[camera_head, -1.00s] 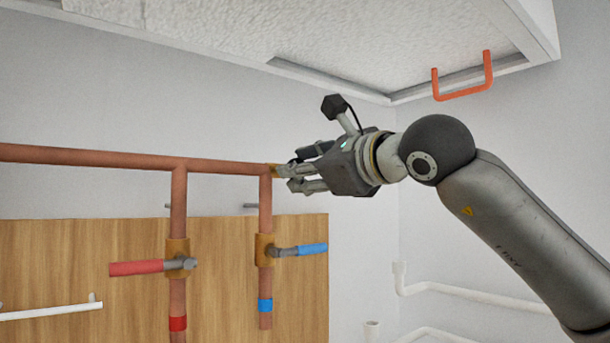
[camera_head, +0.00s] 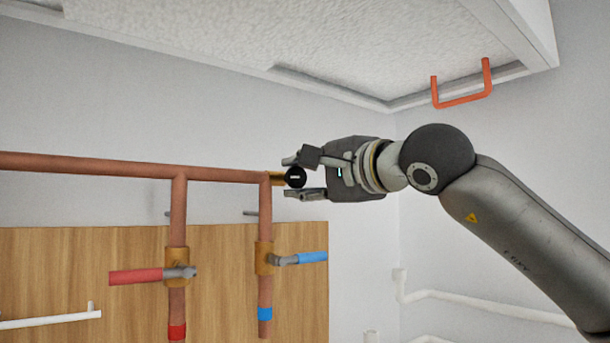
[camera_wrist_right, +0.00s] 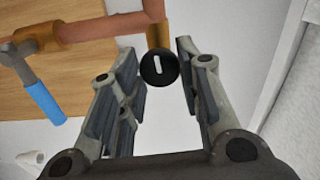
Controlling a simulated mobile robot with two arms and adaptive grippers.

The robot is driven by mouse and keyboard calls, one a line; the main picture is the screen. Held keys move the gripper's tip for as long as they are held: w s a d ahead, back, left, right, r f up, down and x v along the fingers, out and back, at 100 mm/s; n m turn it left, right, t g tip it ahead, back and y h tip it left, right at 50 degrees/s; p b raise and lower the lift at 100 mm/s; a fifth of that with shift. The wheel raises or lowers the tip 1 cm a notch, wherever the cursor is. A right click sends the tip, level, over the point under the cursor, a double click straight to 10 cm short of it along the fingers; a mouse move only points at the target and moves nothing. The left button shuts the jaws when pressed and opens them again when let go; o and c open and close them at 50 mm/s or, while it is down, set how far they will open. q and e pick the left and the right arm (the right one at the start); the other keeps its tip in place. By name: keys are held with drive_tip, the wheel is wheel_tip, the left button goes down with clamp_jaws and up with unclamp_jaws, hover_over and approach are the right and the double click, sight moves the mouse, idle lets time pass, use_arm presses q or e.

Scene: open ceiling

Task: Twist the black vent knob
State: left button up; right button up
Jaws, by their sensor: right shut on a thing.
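The black vent knob (camera_head: 295,177) is a small round black disc with a white line mark, at the right end of the copper pipe. It also shows in the right wrist view (camera_wrist_right: 159,68), with its white mark close to upright there. My right gripper (camera_head: 303,178) comes in from the right with one finger above and one below the knob. In the right wrist view its two fingers (camera_wrist_right: 160,66) lie on either side of the knob, shut on it. The left gripper is not in view.
A copper pipe (camera_head: 110,168) runs along the wall, with a red-handled valve (camera_head: 137,276) and a blue-handled valve (camera_head: 312,257) on branches below. A wooden panel (camera_head: 220,285) is behind. An orange-red handle (camera_head: 462,102) hangs from the ceiling hatch at upper right.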

drive_tip(key=n+p, duration=0.1)
drive_tip(key=n, duration=0.4)
drive_tip(key=shift+n, duration=0.3)
drive_tip(key=n+p, duration=0.1)
drive_tip(key=n, duration=0.4)
drive_tip(key=shift+f, duration=0.1)
drive_tip(key=shift+a+f, duration=0.1)
drive_tip(key=o, duration=1)
drive_tip(key=shift+s+r, duration=0.15)
drive_tip(key=shift+r, duration=0.05)
drive_tip(key=v, duration=1.1)
drive_tip(key=shift+s+d+f, duration=0.1)
drive_tip(key=shift+s+d, duration=0.15)
drive_tip(key=shift+d, duration=0.05)
